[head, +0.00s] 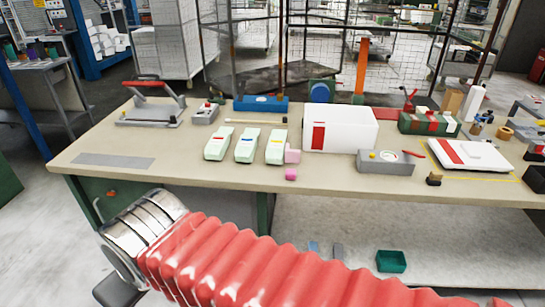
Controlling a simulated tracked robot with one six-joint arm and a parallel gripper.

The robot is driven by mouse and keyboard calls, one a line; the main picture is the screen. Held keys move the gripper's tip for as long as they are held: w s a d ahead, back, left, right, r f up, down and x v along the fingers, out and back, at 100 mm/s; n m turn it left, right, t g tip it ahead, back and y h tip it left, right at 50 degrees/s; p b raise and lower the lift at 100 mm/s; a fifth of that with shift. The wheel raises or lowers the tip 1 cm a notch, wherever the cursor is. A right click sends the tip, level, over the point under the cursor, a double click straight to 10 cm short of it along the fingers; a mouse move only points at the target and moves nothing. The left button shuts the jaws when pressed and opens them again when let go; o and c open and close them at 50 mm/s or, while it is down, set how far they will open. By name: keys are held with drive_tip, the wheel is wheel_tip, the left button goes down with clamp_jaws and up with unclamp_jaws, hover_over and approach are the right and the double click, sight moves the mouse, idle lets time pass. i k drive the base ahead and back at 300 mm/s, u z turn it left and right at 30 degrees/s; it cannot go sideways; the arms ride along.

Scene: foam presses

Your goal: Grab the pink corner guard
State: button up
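A small pink piece, the corner guard (291,174), sits at the front edge of the beige workbench (215,178), near the middle of the head view. A paler pink block (292,156) is right behind it. I cannot tell whether the two touch or form one part. My red ribbed arm with its silver section crosses the foreground, in front of and below the bench edge. The fingers of my gripper do not show, so I cannot see what they hold.
Three pale green foam pieces (246,146) lie left of the pink pieces. A white box (341,128) with a red label stands behind right, and a grey control box (386,162) farther right. The bench's front left is mostly clear. A green bin (391,261) sits below.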

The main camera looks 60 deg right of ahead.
sight(291, 156)
drive_tip(key=u, duration=1.25)
drive_tip(key=k, duration=1.35)
drive_tip(key=z, duration=1.7)
